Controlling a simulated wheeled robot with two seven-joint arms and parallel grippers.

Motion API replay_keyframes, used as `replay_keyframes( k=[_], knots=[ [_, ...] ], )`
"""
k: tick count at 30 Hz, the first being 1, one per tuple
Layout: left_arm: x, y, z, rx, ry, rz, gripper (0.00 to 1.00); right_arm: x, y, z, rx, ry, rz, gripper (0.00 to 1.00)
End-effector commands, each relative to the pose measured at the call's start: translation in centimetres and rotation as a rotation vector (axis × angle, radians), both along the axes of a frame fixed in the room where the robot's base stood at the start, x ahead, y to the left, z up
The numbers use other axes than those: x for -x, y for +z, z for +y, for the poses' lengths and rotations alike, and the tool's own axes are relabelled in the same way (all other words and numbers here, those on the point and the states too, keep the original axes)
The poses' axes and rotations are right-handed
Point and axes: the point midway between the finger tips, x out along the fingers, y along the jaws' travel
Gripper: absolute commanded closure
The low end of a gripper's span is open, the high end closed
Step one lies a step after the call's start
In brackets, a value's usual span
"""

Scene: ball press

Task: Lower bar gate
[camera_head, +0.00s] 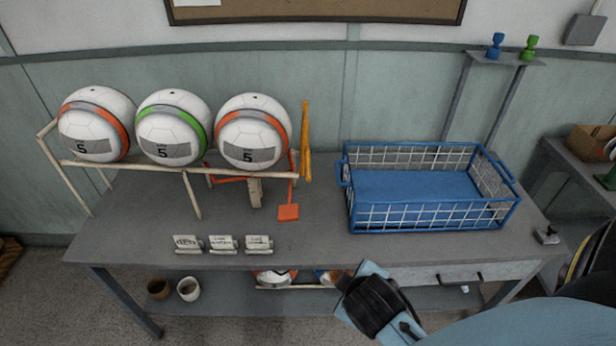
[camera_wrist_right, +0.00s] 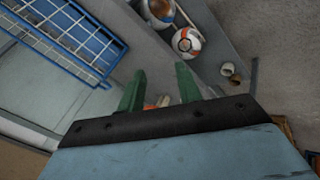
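The orange bar gate (camera_head: 306,140) stands upright at the right end of the cream ball rack (camera_head: 190,172), beside the last ball. Three white balls rest in a row on the rack: one with an orange band (camera_head: 95,125), one with a green band (camera_head: 173,127) and one with an orange band (camera_head: 253,133). An orange square paddle (camera_head: 288,212) hangs below the gate at the rack's front. My right arm reaches in over the table's front edge. In the right wrist view my right gripper (camera_wrist_right: 161,84) has its green fingers apart, well away from the gate. My left gripper is not in view.
A blue wire basket (camera_head: 432,190) stands on the grey table to the right of the rack. Several small label cards (camera_head: 222,243) stand along the front edge. Two cups (camera_head: 174,289) and balls sit on the lower shelf. The tabletop between rack and basket is clear.

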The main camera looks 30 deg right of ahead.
Motion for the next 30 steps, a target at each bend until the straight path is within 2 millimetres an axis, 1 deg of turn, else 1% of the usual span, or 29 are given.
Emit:
replay_keyframes(
  k=[1, 5, 8, 9, 11, 12, 13, 15, 18, 21, 24, 27, 30],
  knots=[
    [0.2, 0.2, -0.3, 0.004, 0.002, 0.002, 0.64, -0.9, 0.7, -0.8, 0.076, 0.029, -0.016, 0.66],
    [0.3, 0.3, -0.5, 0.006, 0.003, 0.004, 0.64, -3.5, 2.2, -3.0, 0.340, 0.136, -0.034, 0.66],
    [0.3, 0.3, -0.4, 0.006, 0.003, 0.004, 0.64, -5.9, 3.7, -4.4, 0.603, 0.253, -0.014, 0.66],
    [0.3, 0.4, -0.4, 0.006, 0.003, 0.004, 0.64, -7.1, 4.3, -4.8, 0.726, 0.310, 0.006, 0.66],
    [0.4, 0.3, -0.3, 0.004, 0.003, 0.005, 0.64, -8.8, 5.3, -5.0, 0.921, 0.409, 0.050, 0.66],
    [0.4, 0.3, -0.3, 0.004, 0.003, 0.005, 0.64, -10.0, 5.9, -4.8, 1.048, 0.476, 0.088, 0.66],
    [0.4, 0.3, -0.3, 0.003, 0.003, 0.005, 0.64, -10.8, 6.3, -4.6, 1.140, 0.527, 0.118, 0.66],
    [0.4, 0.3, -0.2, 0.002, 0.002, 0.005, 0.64, -12.6, 7.0, -3.7, 1.334, 0.639, 0.192, 0.66],
    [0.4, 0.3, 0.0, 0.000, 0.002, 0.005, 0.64, -14.6, 7.7, -2.2, 1.564, 0.776, 0.290, 0.66],
    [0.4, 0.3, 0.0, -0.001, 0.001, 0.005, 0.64, -16.1, 8.0, -0.9, 1.720, 0.874, 0.366, 0.66],
    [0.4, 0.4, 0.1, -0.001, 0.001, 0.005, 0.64, -16.9, 8.1, -0.1, 1.807, 0.929, 0.409, 0.66],
    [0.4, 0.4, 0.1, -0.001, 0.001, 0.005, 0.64, -17.6, 8.2, 0.0, 1.841, 0.949, 0.428, 0.66],
    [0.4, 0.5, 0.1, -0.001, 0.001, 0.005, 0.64, -18.6, 8.3, -0.7, 1.844, 0.949, 0.429, 0.66]
  ],
)
